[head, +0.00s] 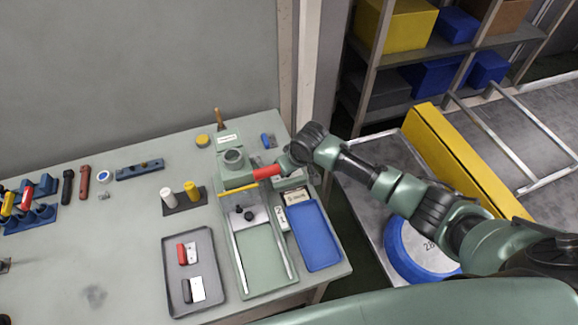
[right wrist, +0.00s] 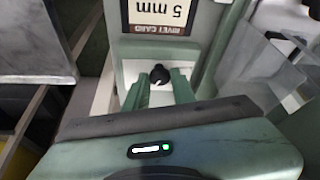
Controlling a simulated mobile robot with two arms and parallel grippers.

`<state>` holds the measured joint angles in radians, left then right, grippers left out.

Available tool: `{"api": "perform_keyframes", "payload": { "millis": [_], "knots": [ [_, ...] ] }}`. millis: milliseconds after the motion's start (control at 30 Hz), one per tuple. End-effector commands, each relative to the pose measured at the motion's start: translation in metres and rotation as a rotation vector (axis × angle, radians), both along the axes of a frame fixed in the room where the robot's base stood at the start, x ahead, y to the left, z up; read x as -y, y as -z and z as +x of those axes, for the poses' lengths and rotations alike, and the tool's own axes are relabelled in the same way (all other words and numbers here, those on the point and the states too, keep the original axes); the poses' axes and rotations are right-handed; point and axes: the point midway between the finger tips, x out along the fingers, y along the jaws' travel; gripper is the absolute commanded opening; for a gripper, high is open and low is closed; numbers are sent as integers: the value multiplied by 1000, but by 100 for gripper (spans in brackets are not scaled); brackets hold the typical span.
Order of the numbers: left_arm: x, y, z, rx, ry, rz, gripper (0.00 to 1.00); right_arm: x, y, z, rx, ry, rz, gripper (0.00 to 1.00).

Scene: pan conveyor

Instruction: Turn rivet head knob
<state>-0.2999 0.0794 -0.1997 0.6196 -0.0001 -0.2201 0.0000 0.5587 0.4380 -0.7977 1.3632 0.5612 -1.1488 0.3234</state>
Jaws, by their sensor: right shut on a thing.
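The rivet head knob (right wrist: 158,74) is small and black with a white mark, set on a pale plate in the right wrist view. My right gripper (right wrist: 158,86) has its two green fingers on either side of the knob and is shut on it. In the head view my right arm reaches in from the right to the green rivet machine (head: 234,160); the knob and fingertips are hidden there behind my wrist. A rivet card (right wrist: 163,14) reading "5 mm" is just beyond the knob. My left gripper is not in view.
A red handle (head: 266,172) lies close to my right wrist. A blue tray (head: 316,238) and a grey tray (head: 206,240) flank the machine's green bed (head: 262,262). White and yellow cylinders stand on a dark block (head: 182,207). The bench's left front is mostly clear.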

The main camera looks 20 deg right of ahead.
Motion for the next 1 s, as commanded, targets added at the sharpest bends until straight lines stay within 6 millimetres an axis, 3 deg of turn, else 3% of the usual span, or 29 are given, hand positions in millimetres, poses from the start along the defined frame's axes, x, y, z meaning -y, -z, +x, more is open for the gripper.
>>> {"api": "perform_keyframes", "payload": {
  "millis": [367, 400, 467, 800, 1000],
  "knots": [
    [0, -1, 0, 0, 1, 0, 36, 0, -1, 1, 3, 6, 1, 0],
    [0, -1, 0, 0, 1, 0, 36, 0, -1, 1, 3, 5, 1, 31],
    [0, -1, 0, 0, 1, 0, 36, 0, -1, 1, 3, 5, 1, 46],
    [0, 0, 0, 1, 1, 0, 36, 0, -2, 0, 1, 4, 1, 46],
    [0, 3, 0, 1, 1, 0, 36, 2, -20, -7, 3, 3, 1, 46]
  ]
}}
